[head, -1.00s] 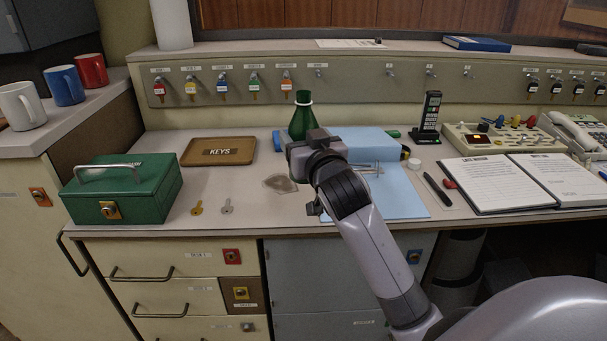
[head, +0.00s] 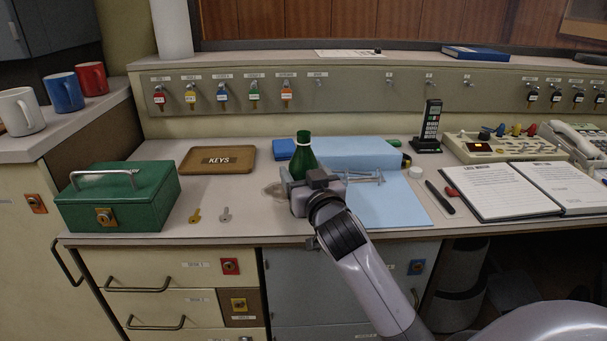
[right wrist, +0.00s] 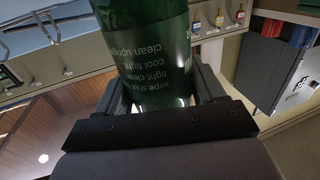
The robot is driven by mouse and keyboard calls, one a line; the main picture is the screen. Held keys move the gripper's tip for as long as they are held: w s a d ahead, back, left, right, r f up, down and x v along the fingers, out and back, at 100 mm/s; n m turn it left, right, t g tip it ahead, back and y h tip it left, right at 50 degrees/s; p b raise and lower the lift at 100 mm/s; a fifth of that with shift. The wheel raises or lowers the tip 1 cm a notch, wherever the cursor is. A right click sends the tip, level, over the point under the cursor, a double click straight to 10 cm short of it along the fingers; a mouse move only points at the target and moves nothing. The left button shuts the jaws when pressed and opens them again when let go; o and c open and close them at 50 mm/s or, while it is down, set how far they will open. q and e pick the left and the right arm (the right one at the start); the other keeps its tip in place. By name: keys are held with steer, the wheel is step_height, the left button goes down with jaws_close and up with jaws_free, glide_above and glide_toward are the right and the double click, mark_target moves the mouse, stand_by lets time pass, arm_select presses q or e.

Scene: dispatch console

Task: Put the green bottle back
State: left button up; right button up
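The green bottle (head: 304,151) stands upright behind my right gripper (head: 308,182) in the head view, above the counter left of the light blue sheet. Its lower part is hidden by the gripper, so I cannot tell whether its base touches the counter. In the right wrist view the bottle (right wrist: 155,45), with pale printed words, sits between the two fingers of the gripper (right wrist: 160,95), which is shut on it. A pale round patch or flat dish (head: 273,190) shows partly just left of the gripper. My left gripper is not in view.
A green cash box (head: 120,200), a brown KEYS tray (head: 217,160) and two loose keys (head: 210,215) lie to the left. A blue block (head: 284,149) stands behind the bottle. A black handset (head: 428,125) and an open logbook (head: 490,187) are right.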

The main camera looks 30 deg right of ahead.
steer(key=o, duration=0.3)
steer(key=shift+o, duration=0.2)
steer(key=shift+r, duration=0.2)
steer(key=v, duration=1.2)
steer(key=s+a+f+n+g+y, duration=0.1)
steer(key=s+a+f, duration=0.3)
steer(key=f, duration=0.5)
steer(key=s+a+f+n+g+y, duration=0.2)
steer(key=s+a+f+g+y, duration=0.1)
steer(key=f, duration=0.6)
steer(key=s+a+f+n+g+y, duration=0.2)
steer(key=s+a+f, duration=0.3)
steer(key=f, duration=0.5)
steer(key=shift+s+g+y+p, duration=0.45)
steer(key=shift+s+g+y, duration=0.15)
steer(key=shift+s+y, duration=0.3)
steer(key=shift+a+f, duration=0.1)
steer(key=shift+a, duration=0.05)
